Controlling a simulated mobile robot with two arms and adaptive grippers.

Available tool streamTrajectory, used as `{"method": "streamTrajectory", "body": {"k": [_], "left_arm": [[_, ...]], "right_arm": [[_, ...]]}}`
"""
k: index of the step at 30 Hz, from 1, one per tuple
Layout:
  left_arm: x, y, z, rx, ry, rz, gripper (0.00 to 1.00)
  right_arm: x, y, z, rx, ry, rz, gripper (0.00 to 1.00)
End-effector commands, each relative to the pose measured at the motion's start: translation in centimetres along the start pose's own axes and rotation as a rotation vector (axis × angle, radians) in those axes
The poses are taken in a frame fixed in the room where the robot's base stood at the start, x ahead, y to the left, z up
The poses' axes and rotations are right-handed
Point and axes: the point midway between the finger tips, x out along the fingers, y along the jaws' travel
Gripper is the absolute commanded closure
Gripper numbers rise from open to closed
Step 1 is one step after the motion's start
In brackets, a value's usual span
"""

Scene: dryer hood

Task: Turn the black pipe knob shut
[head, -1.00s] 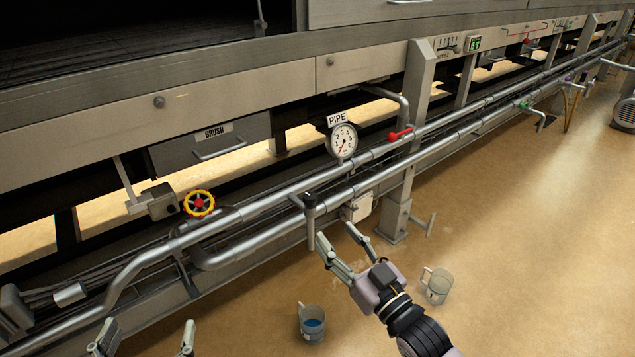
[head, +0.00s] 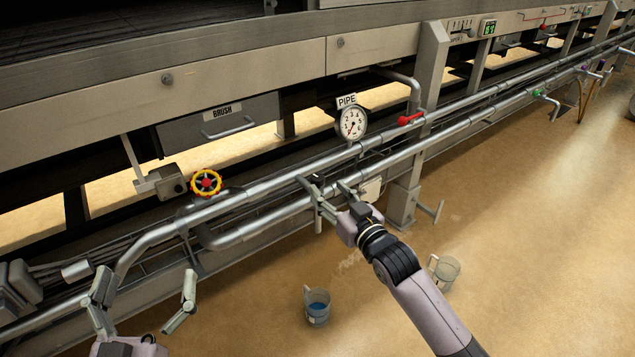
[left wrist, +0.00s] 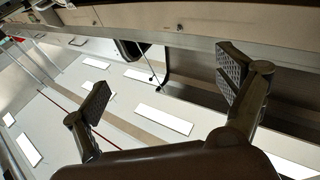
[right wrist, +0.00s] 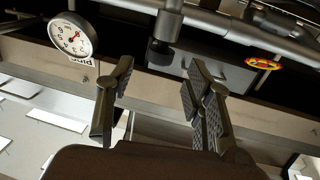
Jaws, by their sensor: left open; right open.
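The black knob (head: 318,181) sits on the lower grey pipe, below and left of the PIPE gauge (head: 352,123). In the head view my right gripper partly covers it. In the right wrist view the knob (right wrist: 162,52) shows as a dark cap on a grey stem, just beyond the gap between the fingertips. My right gripper (head: 326,188) is open and close to the knob; I cannot tell whether it touches. My left gripper (head: 147,278) is open and empty at the lower left, far from the knob; it also shows in the left wrist view (left wrist: 168,78).
A red lever (head: 411,119) is to the right. Two cups, one with blue contents (head: 317,306) and one grey (head: 444,272), stand on the floor. The floor at right is open.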

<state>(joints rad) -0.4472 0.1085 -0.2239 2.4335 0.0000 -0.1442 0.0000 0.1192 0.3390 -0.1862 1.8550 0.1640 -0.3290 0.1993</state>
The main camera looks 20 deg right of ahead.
Motion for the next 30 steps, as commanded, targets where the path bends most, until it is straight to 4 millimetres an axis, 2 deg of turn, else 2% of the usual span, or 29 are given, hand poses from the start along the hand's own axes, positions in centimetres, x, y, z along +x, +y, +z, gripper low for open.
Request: {"method": "streamTrajectory", "body": {"k": [6,15,27,30], "left_arm": [[-0.3,0.5,-3.7,-0.008,0.220,0.012,0.08],[-1.5,0.9,-7.2,-0.017,0.419,0.020,0.08],[-1.8,0.9,-7.9,-0.018,0.454,0.021,0.08],[-1.7,0.9,-7.9,-0.018,0.454,0.021,0.08]], "right_arm": [[3.4,0.0,0.1,0.000,0.003,0.000,0.53],[6.0,-0.1,0.0,0.000,0.001,-0.001,0.53],[6.5,0.0,0.0,0.000,0.000,0.000,0.53],[6.4,0.0,0.0,0.000,0.000,0.000,0.59]]}}
